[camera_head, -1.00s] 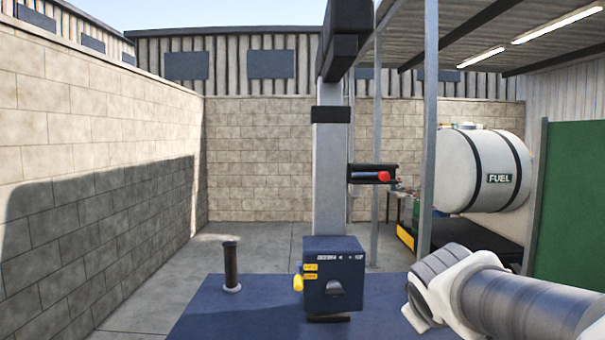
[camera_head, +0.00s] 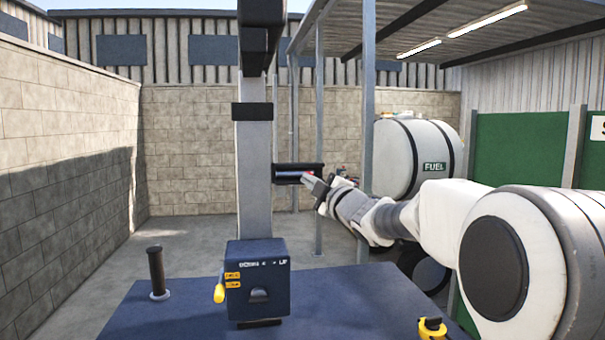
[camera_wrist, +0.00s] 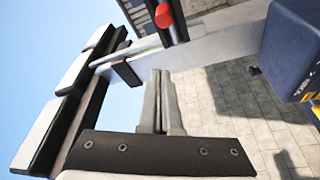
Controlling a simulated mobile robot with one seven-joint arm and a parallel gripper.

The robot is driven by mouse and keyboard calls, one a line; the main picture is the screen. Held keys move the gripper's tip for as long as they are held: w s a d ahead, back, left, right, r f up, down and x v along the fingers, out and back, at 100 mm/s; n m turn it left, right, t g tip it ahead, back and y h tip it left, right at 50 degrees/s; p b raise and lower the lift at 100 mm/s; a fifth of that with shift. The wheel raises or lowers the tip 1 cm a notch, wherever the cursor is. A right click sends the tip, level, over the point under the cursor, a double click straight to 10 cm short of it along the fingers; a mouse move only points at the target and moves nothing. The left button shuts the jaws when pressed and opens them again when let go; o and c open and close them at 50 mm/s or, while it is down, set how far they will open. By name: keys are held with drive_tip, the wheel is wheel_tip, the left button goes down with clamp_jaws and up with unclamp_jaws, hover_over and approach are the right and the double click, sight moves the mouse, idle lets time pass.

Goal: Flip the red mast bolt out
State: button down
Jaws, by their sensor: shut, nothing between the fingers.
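The red mast bolt (camera_head: 309,174) lies in a dark bracket (camera_head: 283,168) on the right side of the grey mast (camera_head: 254,190). Its red end also shows at the top of the wrist view (camera_wrist: 163,16), against the dark bracket. My gripper (camera_head: 312,184) is close to the red end in the head view and partly covers it. In the wrist view my gripper's fingers (camera_wrist: 160,76) are together and empty, below the bolt in the picture with a visible gap. Whether any fingertip touches the bracket cannot be told.
A dark blue box (camera_head: 258,285) with a yellow lever (camera_head: 219,293) stands at the mast's foot on a blue deck (camera_head: 340,300). A black handle (camera_head: 156,270) stands at left and a yellow item (camera_head: 431,327) lies at right. A fuel tank (camera_head: 405,160) is behind my arm.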

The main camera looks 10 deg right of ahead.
drive_tip(key=shift+w+a+r, duration=0.1)
idle(0.3)
drive_tip(key=p+x, duration=0.3)
drive_tip(key=x, duration=0.7)
drive_tip(key=d, duration=0.1)
drive_tip(key=d+f, duration=0.2)
drive_tip(key=shift+d+p, duration=0.3)
drive_tip(key=shift+p, duration=0.05)
drive_tip(key=d+p, duration=0.1)
drive_tip(key=d, duration=0.4)
